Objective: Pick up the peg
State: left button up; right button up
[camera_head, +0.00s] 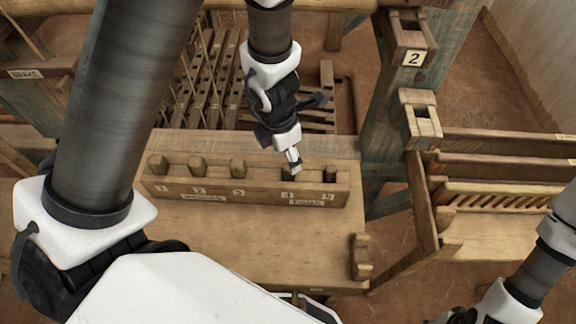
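A long wooden rack (250,193) with numbered places stands on the wooden bench. Three rounded wooden pegs, a left peg (158,165), a middle peg (197,164) and a right peg (238,167), stand up at places 1, 2 and 3. Places 4 and 5 look dark. My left gripper (294,166) points down at place 4, its tip close above or at the slot. Its fingertips look small and close together; whether they hold anything cannot be made out.
A wooden post with a "2" label (413,58) rises right of the rack. Slatted wooden parts (500,196) extend to the right. Treadle-like bars (207,85) lie behind the rack. A small notched wooden piece (361,257) stands at the bench's right edge. The bench front (235,235) is clear.

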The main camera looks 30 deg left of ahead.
aim_at(288, 181)
pick_arm(q)
jog(key=f+b, duration=0.1)
jog(key=f, duration=0.1)
jog(key=f+b, duration=0.2)
jog(key=f, duration=0.1)
jog(key=w+f+b, duration=0.1)
jog(key=f, duration=0.1)
jog(key=shift+w+f+b, duration=0.1)
jog(key=shift+f+b, duration=0.25)
jog(key=shift+b, duration=0.05)
jog(key=shift+r, duration=0.15)
grip_shut()
